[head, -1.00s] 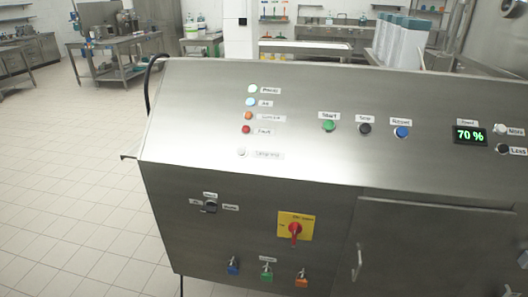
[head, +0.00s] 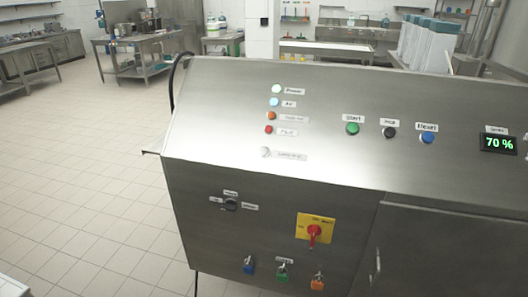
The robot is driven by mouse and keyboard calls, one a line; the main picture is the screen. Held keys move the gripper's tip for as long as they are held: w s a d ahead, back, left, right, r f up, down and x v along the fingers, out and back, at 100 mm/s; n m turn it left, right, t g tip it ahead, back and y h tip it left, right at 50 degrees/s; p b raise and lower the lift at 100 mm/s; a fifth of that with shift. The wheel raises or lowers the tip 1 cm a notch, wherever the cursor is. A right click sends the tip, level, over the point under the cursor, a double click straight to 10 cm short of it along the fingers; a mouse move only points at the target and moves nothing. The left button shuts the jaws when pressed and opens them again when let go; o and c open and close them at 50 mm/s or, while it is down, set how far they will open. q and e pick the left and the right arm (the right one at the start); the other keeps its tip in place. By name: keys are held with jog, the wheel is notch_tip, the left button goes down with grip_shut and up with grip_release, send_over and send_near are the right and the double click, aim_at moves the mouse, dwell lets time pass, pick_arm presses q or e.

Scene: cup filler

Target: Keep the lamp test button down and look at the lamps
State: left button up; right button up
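The lamp test button (head: 265,152) is a small pale button on the sloped steel panel, under the lamp column, with a blurred label (head: 291,155) to its right. Nothing touches it. Above it stand the lamps: Power (head: 276,89) looks bright whitish green, Air (head: 274,102) looks bright light blue. The orange lamp (head: 272,116) and the red Fault lamp (head: 269,129) look dimmer. Neither of my grippers is in view.
Start (head: 352,129), a black button (head: 389,132) and Reset (head: 428,137) sit right of the lamps, then a display (head: 498,143) reading 70 %. A red rotary switch (head: 314,233) is on the front. Tiled floor (head: 90,200) at left is clear.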

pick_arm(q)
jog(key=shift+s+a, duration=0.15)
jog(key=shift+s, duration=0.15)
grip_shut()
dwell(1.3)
